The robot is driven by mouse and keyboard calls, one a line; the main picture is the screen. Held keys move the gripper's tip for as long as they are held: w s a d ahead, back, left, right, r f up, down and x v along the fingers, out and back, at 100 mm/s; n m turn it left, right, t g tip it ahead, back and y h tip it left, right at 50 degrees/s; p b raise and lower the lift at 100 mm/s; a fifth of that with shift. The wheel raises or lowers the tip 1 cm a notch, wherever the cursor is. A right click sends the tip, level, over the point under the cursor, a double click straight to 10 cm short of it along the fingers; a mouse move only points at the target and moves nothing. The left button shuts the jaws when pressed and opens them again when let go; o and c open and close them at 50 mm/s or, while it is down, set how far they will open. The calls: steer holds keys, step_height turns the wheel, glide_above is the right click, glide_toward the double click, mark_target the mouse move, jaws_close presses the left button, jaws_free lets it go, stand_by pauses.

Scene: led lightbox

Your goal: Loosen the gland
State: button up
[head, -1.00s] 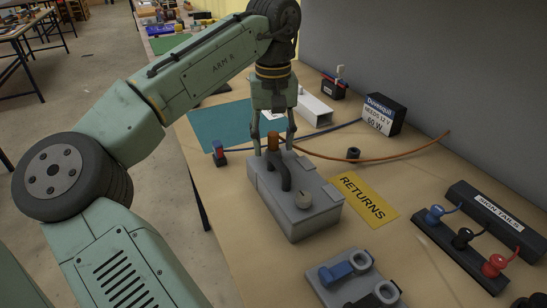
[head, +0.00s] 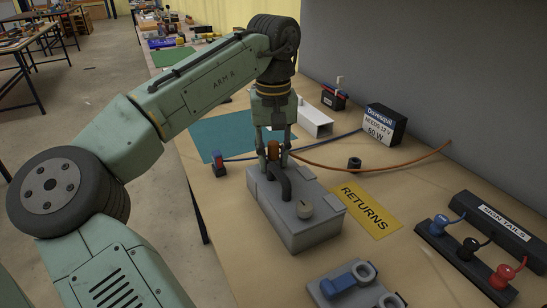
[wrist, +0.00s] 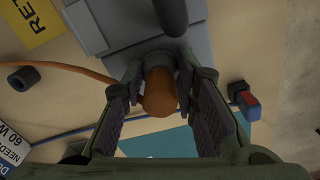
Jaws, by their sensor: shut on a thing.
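A yellow RETURNS label (head: 366,207) lies right of the box. A black ring (head: 354,163), a Duvesquil 60 W unit (head: 384,126) and a white channel (head: 315,121) sit behind. A blue lead with a red-blue plug (head: 218,162) lies left. Sign-tails terminals (head: 468,248) stand front right.

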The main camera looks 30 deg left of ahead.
mark_target(274, 143)
jaws_close()
steer(key=shift+n, duration=1.5)
steer(key=o, duration=0.9)
jaws_free()
steer(key=shift+c, duration=0.2)
steer(key=shift+p, duration=0.35)
step_height(274, 143, up, 4)
steer(key=p, duration=0.4)
steer(key=shift+r, duration=0.15)
steer(key=shift+r+p, duration=0.3)
steer(key=shift+r, duration=0.55)
steer(key=shift+s+f, duration=0.1)
